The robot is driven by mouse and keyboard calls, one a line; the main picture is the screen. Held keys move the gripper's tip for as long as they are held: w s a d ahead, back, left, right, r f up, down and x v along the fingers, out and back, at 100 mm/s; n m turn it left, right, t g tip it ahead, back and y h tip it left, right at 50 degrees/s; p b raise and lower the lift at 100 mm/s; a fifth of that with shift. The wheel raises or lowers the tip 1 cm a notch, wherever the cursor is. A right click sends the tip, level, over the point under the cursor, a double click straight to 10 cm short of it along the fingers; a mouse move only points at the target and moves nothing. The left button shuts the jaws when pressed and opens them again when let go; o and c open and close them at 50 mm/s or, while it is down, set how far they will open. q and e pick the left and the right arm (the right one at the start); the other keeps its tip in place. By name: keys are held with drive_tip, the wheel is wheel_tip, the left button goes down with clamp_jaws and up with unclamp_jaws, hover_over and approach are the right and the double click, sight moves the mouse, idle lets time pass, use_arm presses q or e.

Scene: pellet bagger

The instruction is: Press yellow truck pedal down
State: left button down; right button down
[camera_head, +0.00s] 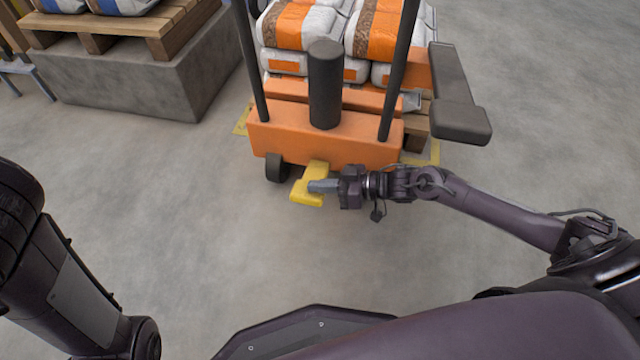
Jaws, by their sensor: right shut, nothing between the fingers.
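The yellow pedal (311,184) sticks out toward me from the low rear of the orange pallet truck (345,137), above the floor. My right gripper (312,186) comes in from the right and is shut, with nothing between its fingers. Its fingertips overlap the pedal in the picture, over its right part. I cannot tell whether they touch it. The gripper hides part of the pedal. My left arm is at the left edge, and its gripper is out of view.
The truck has a dark upright cylinder (325,85), dark handle posts and a wheel (279,167). Orange and white bags (378,27) are stacked on it. A grey block (130,72) with a wooden pallet (128,27) stands at the upper left. The floor between is clear.

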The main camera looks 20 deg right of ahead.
drive_tip(key=shift+s+a+f+n+t+p, duration=0.15)
drive_tip(key=shift+s+a+f+n+p, duration=0.2)
drive_tip(key=shift+f, duration=0.3)
drive_tip(key=shift+s+f+n+t+p, duration=0.1)
drive_tip(key=shift+f+n+t, duration=0.05)
drive_tip(key=shift+f+n, duration=0.4)
wheel_tip(320, 180, down, 6)
drive_tip(key=n+t+h+b, duration=0.1)
drive_tip(key=n, duration=0.1)
drive_tip(key=shift+s, duration=0.2)
drive_tip(key=shift+f, duration=0.15)
drive_tip(key=shift+s, duration=0.1)
